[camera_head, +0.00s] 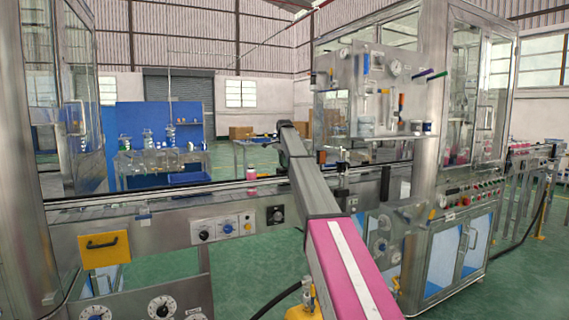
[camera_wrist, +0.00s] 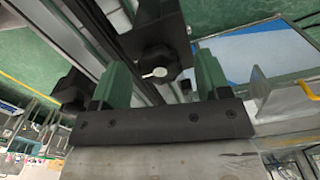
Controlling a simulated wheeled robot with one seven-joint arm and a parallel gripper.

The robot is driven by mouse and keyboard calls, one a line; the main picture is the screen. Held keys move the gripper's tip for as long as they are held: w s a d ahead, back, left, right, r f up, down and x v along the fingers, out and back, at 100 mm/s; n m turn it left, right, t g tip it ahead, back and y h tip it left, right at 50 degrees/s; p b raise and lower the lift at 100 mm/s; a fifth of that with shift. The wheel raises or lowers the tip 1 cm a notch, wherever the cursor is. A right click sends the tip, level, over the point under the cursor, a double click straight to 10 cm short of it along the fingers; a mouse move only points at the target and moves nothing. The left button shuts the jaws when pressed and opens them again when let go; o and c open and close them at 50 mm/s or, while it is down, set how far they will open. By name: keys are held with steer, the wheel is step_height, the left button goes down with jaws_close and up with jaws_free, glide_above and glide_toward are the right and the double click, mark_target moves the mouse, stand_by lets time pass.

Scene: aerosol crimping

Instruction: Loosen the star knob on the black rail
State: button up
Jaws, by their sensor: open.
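The star knob (camera_wrist: 158,66) shows in the wrist view as a black lobed knob with a small white pointer-like mark. It sits on a black block (camera_wrist: 148,22) by the long dark rail (camera_wrist: 93,27). My gripper (camera_wrist: 163,63) is open, with one green finger to the left of the knob and one to the right. A gap shows on both sides, and I cannot tell how deep the knob lies between the fingers. In the head view my arm reaches toward the conveyor, and I cannot make out the gripper or the knob.
Another black block (camera_wrist: 70,90) lies left of my left finger in the wrist view. A metal bracket (camera_wrist: 262,92) is close to the right finger. In the head view, the conveyor (camera_head: 120,203) runs across, with a glass-walled machine (camera_head: 470,90) at right and a pink can (camera_head: 251,174) on the belt.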

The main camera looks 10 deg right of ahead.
steer(key=c, duration=0.9)
steer(key=shift+c, duration=0.2)
steer(key=n, duration=0.4)
steer(key=shift+n, duration=0.4)
steer(key=n, duration=0.4)
steer(key=shift+n, duration=0.3)
steer(key=n, duration=0.4)
steer(key=shift+n, duration=2.1)
